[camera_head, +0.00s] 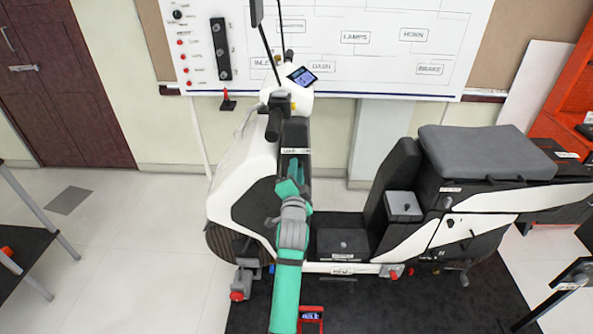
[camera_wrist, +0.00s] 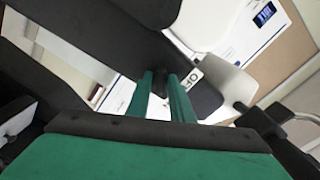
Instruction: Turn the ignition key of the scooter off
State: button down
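The white and black scooter (camera_head: 245,165) stands side-on in the head view. My green and grey gripper (camera_head: 293,168) is at its front column, just below a small white label (camera_head: 296,151). In the wrist view, my two green fingers (camera_wrist: 161,92) stand apart, pointing at a dark panel. A small dark piece (camera_wrist: 160,83) shows between them; it may be the ignition key, but its shape and any contact with the fingers are unclear. A white label (camera_wrist: 194,76) with dark marks sits just right of the fingertips. In the head view the key is hidden or too small to see.
The handlebar (camera_head: 273,122) and lit dash display (camera_head: 302,76) are above my gripper. The seat (camera_head: 485,152) is to the right. A labelled wall board (camera_head: 375,60) is behind. Open floor (camera_head: 140,250) lies to the left.

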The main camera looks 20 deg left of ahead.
jog(key=n, duration=1.1)
jog(key=shift+d+f+n, duration=0.1)
jog(key=shift+f+n, duration=0.1)
jog(key=shift+n, duration=0.2)
dwell(0.5)
jog(key=c, duration=1.8)
grip_release()
jog(key=shift+s+r, duration=0.1)
jog(key=v, duration=1)
jog(key=shift+s, duration=0.3)
